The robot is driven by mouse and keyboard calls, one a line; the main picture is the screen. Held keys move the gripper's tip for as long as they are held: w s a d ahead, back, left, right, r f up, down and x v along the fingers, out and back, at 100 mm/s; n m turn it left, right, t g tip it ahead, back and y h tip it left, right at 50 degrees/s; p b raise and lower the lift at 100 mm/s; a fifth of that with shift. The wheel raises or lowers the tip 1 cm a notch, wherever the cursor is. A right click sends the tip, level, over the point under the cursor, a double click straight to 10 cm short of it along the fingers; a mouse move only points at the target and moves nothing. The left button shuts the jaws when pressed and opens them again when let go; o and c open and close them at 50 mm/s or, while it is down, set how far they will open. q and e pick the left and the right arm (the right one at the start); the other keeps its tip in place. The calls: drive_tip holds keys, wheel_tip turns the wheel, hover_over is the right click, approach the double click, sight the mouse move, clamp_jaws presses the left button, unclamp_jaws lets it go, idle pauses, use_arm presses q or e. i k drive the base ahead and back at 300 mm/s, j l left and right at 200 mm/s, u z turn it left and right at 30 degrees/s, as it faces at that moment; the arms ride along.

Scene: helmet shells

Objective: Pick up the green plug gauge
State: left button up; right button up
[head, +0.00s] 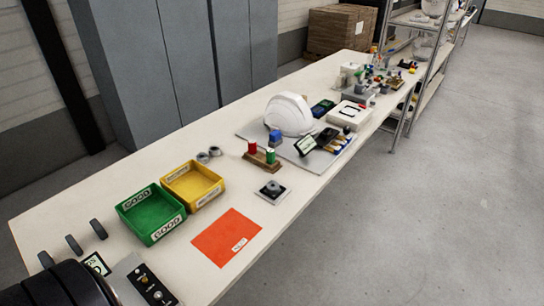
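A green plug gauge (270,156) stands upright in a small brown wooden block (261,162) near the middle of the long white table (330,190). A red gauge (252,147) stands beside it on the left in the same block. Both are small in the head view, and their lower ends are hidden in the block. Neither of my grippers shows in the head view. A dark rounded shape at the lower left corner is too cropped to identify.
A green bin (151,214) and a yellow bin (193,186) stand left of the block. An orange sheet (226,238) lies in front. A white helmet shell (289,114) sits behind the block. A small black device (272,191) lies near the front edge. Floor at right is clear.

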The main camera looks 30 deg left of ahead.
sight(271, 152)
drive_tip(key=u, duration=0.45)
drive_tip(key=i+l+u, duration=0.1)
drive_tip(key=u, duration=0.35)
drive_tip(key=l+u, duration=0.15)
drive_tip(key=u, duration=0.3)
